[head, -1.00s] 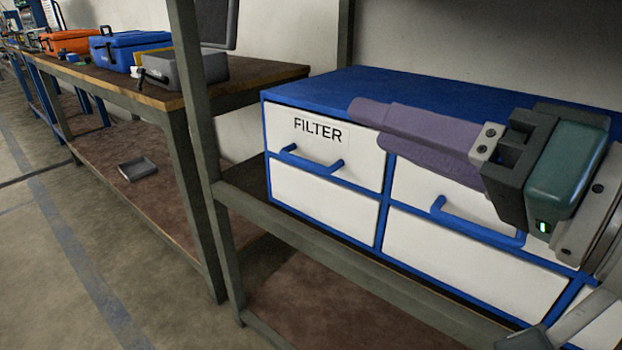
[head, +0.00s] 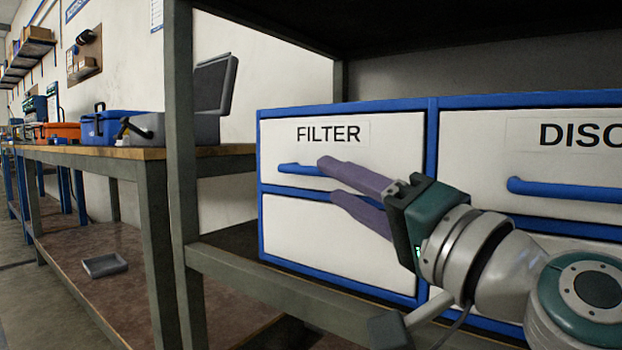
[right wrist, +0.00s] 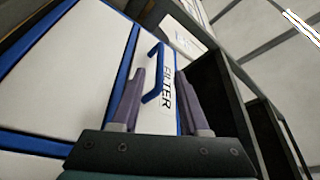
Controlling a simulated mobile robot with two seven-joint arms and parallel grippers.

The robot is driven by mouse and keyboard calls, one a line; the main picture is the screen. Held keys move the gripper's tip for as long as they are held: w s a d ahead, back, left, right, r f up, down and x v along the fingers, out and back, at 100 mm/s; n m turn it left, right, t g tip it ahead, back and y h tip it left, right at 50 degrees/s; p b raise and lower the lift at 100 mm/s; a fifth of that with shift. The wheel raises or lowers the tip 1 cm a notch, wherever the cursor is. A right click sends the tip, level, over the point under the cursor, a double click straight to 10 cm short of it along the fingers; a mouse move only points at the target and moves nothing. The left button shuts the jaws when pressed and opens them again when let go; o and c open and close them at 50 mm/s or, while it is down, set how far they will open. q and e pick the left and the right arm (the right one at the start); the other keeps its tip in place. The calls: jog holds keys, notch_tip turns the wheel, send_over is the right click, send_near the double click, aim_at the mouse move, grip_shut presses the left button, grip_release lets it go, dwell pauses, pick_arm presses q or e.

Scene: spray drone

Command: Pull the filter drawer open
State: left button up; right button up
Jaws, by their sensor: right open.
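The filter drawer (head: 388,140) is the upper left drawer of a blue and white cabinet, with a white front and a black FILTER label. It is closed, flush with the frame. Its blue bar handle (head: 290,169) is partly hidden by my right gripper (head: 325,180). That gripper has purple fingers, is open, and points at the handle from the front right. In the right wrist view the handle (right wrist: 153,75) stands upright between the spread fingers of the gripper (right wrist: 165,95), ahead of the palm. I cannot tell whether a finger touches it. My left gripper is not in view.
The cabinet sits on a shelf unit with a grey metal post (head: 182,150) at the left. A drawer labelled DISC (head: 480,150) with its own blue handle (head: 560,190) is at the right. A wooden workbench (head: 90,153) with cases stands at the left.

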aim_at(320, 175)
jog(key=b+x, duration=0.1)
jog(key=x, duration=0.4)
jog(key=shift+w+a, duration=0.3)
grip_shut()
dwell(1.1)
